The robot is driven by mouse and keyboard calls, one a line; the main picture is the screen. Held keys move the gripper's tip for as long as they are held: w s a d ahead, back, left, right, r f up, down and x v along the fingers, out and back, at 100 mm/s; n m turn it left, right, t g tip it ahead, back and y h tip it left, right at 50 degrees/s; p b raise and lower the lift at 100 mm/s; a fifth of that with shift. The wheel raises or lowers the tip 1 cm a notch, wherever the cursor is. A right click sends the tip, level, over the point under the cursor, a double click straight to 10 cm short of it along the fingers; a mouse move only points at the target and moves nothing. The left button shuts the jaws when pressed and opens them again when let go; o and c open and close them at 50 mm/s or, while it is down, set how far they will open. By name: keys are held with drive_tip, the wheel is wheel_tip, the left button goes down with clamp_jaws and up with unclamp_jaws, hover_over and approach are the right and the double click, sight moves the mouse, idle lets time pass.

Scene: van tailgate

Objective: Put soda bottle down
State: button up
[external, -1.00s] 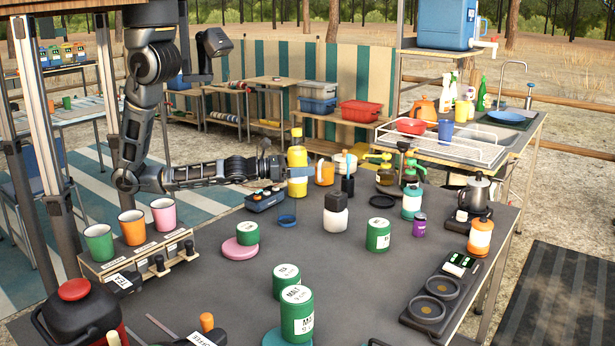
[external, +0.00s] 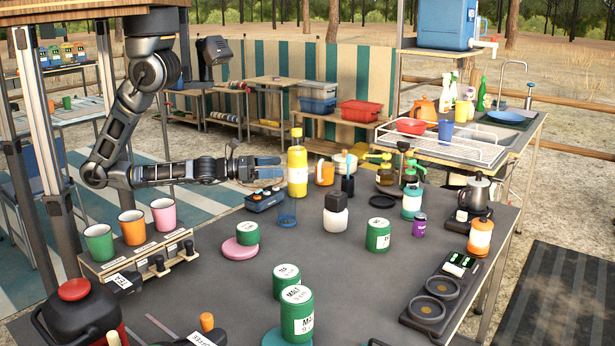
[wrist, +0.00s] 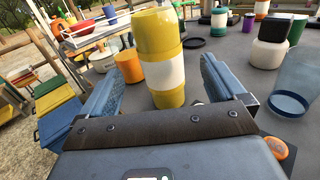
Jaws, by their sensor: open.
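The soda bottle (external: 297,168) is yellow with a white label and a yellow cap. It stands upright on the dark table (external: 340,262), near the table's far edge. My gripper (external: 278,167) is open, just left of the bottle and apart from it in the external view. In the wrist view the bottle (wrist: 158,60) stands ahead of the two blue fingers, in line with the gap between them, and nothing is held.
A clear blue-tinted cup (external: 286,212) and a black box with buttons (external: 265,199) stand close to the bottle. An orange cup (external: 324,173) is just right of it. A black-and-white jar (external: 336,212) stands nearer the middle. Bare table lies between the green canisters.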

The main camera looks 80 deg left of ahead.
drive_tip(key=shift+s, duration=1.3)
drive_tip(key=shift+s+f+n, duration=0.15)
drive_tip(key=shift+s+n, duration=0.05)
drive_tip(key=shift+n, duration=0.1)
drive_tip(key=s+d+f+n+g, duration=0.1)
drive_tip(key=s+n, duration=0.7)
drive_tip(key=n, duration=0.9)
drive_tip(key=s+d+f+n+g, duration=0.1)
drive_tip(key=s+n, duration=0.8)
drive_tip(key=n, duration=0.9)
drive_tip(key=shift+d+f+g, duration=0.4)
drive_tip(key=shift+f+g, duration=0.2)
drive_tip(key=shift+f, duration=0.2)
